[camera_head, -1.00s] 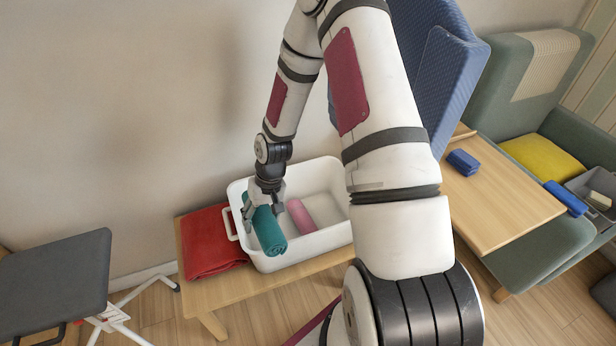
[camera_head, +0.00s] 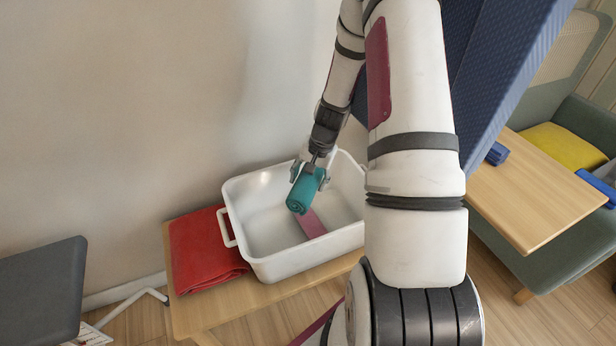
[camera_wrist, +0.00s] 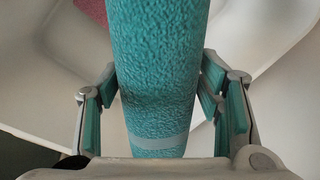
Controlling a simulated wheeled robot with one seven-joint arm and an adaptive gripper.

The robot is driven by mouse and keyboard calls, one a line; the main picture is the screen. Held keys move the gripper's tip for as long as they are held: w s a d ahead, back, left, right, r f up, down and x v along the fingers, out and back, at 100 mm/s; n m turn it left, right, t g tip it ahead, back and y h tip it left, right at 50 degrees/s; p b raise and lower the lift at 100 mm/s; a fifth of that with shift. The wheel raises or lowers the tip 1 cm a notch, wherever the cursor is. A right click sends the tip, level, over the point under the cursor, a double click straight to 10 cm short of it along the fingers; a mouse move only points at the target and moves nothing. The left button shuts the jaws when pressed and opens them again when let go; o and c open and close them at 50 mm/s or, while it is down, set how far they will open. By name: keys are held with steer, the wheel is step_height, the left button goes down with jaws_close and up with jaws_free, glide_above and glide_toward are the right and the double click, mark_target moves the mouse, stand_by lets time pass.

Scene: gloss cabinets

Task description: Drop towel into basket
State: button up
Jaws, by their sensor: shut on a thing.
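A rolled teal towel (camera_head: 304,190) is held by my gripper (camera_head: 311,172) over the white basket (camera_head: 243,204). In the wrist view the teal towel (camera_wrist: 158,75) fills the space between the fingers of my gripper (camera_wrist: 160,100), which are shut on it. In the head view the towel hangs tilted above the basket's interior. A pink towel (camera_head: 309,223) lies on the basket floor, partly hidden behind the teal one. The basket's right end is hidden behind my arm.
The basket stands on a wooden bench (camera_head: 257,295), with a folded red towel (camera_head: 205,249) to its left. A grey seat (camera_head: 42,292) is at far left. A wooden table (camera_head: 520,190) with blue rolled cloths and a green sofa are at right. The wall is close behind the basket.

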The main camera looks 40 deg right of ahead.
mark_target(318, 177)
steer(key=shift+s+d+b+x, duration=0.1)
steer(key=shift+s+b+x, duration=0.1)
steer(key=shift+b+x, duration=0.55)
steer(key=shift+s+d+b+x, duration=0.15)
steer(key=shift+b+x, duration=0.15)
steer(key=shift+x, duration=0.85)
steer(key=o, duration=1.3)
steer(key=v, duration=1.2)
steer(key=shift+s+a, duration=0.1)
